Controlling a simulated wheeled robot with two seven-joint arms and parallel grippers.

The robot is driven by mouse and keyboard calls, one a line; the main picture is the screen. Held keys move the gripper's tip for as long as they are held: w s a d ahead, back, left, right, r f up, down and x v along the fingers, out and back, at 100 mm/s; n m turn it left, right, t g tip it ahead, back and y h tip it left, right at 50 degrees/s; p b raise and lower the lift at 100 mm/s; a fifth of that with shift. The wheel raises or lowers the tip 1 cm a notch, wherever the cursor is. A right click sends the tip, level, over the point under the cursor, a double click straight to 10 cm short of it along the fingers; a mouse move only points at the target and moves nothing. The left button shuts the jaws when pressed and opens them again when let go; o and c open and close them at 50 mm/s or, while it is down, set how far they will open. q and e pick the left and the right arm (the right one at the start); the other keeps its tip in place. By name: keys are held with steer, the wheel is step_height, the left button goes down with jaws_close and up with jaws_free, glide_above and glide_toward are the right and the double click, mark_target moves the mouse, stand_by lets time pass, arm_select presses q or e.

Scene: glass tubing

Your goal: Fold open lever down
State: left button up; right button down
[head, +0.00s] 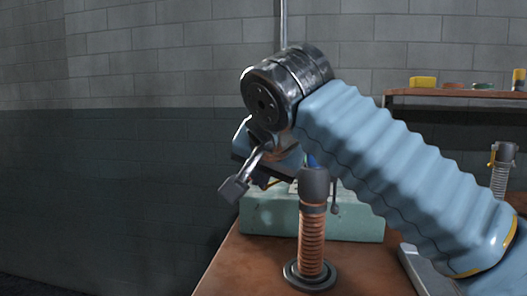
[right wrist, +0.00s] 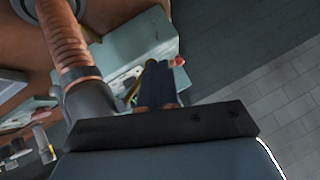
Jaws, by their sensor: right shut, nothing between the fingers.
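A copper-coloured ribbed post (head: 312,240) with a dark grey cap stands upright on a round black base on the brown table. A thin dark rod (head: 335,197) shows at the right of the cap; I cannot tell if it is the lever. My right gripper (head: 310,161) reaches in from behind the cap, partly hidden by it and my arm. In the right wrist view its dark fingers (right wrist: 156,82) are shut and empty, beside the post's cap (right wrist: 92,104). A thin yellowish rod shows just left of the fingers. My left gripper is not in view.
A teal box (head: 360,222) stands behind the post and also shows in the right wrist view (right wrist: 135,45). A similar post (head: 501,172) with a yellow part stands at the far right. A shelf (head: 450,104) with small items hangs behind.

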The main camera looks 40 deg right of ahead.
steer(key=shift+s+d+f+n+g+h, duration=0.15)
steer(key=shift+f+g+h, duration=0.1)
steer(key=shift+f, duration=0.55)
steer(key=shift+s+d+f+n+g+h, duration=0.15)
steer(key=shift+f+g, duration=0.1)
steer(key=shift+f, duration=0.75)
steer(key=shift+r, duration=0.1)
stand_by(0.7)
steer(key=shift+r+p, duration=0.75)
steer(key=shift+p, duration=0.2)
